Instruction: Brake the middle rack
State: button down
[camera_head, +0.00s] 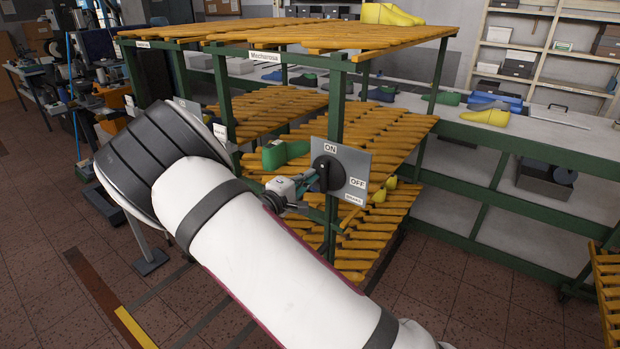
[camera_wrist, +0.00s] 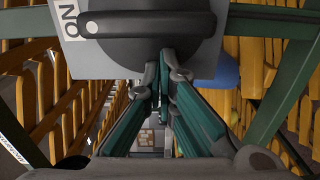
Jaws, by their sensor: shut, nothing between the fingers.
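The rack with the green frame and yellow slatted shelves (camera_head: 290,110) stands in the middle of the head view. A grey switch plate (camera_head: 357,162) with ON and OFF labels and a small brake label is on its front post. Its black knob (camera_head: 324,174) has an upright handle that lines up with ON. In the wrist view the knob (camera_wrist: 150,24) fills the top, its handle lying sideways with one end by the ON label. My gripper (camera_head: 307,183) is shut and empty, beside the knob; its fingertips meet (camera_wrist: 164,82) just below it. I cannot tell whether they touch.
Green and yellow shoe lasts lie on the shelves, including a green one (camera_head: 285,153). A long grey bench (camera_head: 540,140) runs behind. Part of another rack (camera_head: 608,285) shows at the right edge. The tiled floor (camera_head: 490,300) between them is clear.

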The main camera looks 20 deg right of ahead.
jog(key=p+v, duration=0.2)
jog(key=v, duration=0.7)
dwell(0.4)
jog(key=s+d+r+m+g+y, duration=0.3)
jog(key=s+d+r+g, duration=0.2)
jog(key=s, duration=0.3)
jog(key=s+d+r+m+g+y, duration=0.2)
jog(key=s+d+r+m+g, duration=0.15)
jog(key=s+d, duration=0.35)
jog(key=s+a+r+t+y, duration=0.1)
jog(key=s+a+r+y, duration=0.1)
jog(key=s, duration=0.5)
jog(key=s+a+r+t+y, duration=0.1)
jog(key=s+a+r+y, duration=0.2)
jog(key=s, duration=0.4)
jog(key=s+a+r+t+y, duration=0.1)
jog(key=s+a+r+y, duration=0.2)
jog(key=s, duration=0.5)
notch_tip(320, 180, up, 3)
jog(key=shift+a+f+m+y, duration=0.15)
jog(key=shift+m+y, duration=0.2)
jog(key=shift+y, duration=0.45)
